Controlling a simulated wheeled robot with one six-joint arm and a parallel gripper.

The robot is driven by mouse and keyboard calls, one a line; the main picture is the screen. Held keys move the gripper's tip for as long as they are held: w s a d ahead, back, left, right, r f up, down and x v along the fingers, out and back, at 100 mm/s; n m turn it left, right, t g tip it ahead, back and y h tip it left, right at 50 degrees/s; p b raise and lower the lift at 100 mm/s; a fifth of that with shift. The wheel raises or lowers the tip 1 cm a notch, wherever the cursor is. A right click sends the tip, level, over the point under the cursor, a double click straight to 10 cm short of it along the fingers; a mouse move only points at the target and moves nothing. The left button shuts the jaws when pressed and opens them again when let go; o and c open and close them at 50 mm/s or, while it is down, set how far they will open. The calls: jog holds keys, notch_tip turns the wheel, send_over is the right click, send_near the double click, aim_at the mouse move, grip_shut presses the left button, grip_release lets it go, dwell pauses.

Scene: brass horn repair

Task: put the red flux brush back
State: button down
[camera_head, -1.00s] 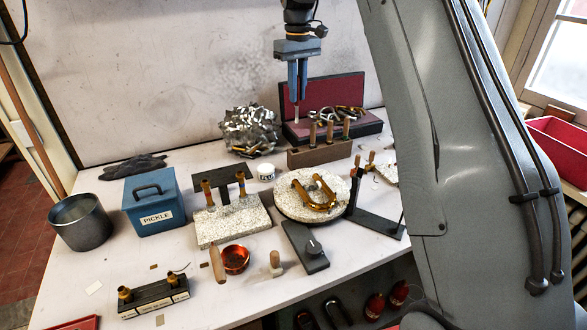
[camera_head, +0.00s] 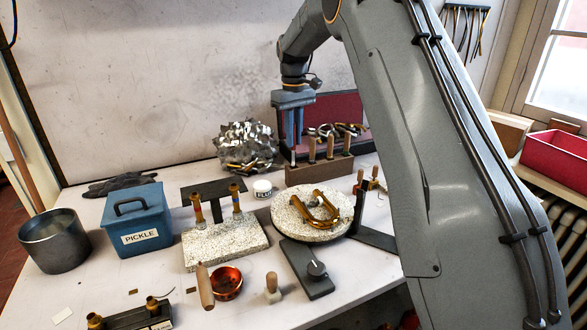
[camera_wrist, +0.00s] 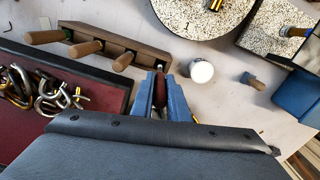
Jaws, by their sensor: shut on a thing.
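My gripper (camera_head: 292,138) is shut on the red flux brush and points down at the left end of the brown wooden rack (camera_head: 305,176) in the head view. In the wrist view, the dark red handle of the red flux brush (camera_wrist: 159,90) shows between the blue fingers of my gripper (camera_wrist: 158,92). The fingers hide most of the brush. In the wrist view the rack (camera_wrist: 125,44) holds three other tools with wooden handles, and the held brush is by its near end. I cannot tell whether the brush's lower end is inside the rack.
A white jar (camera_head: 262,189) stands close to the rack, in front and left. An open red-lined case (camera_head: 338,108) with metal rings is behind it. A round speckled turntable (camera_head: 285,218) with a brass bow stands in front. A crumpled silvery heap (camera_head: 247,145) lies left.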

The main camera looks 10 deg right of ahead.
aim_at(294, 150)
jog(key=shift+f+p, duration=0.75)
jog(key=shift+f, duration=2.7)
jog(key=c, duration=1.7)
grip_release()
notch_tip(294, 150, up, 12)
jog(key=b, duration=0.3)
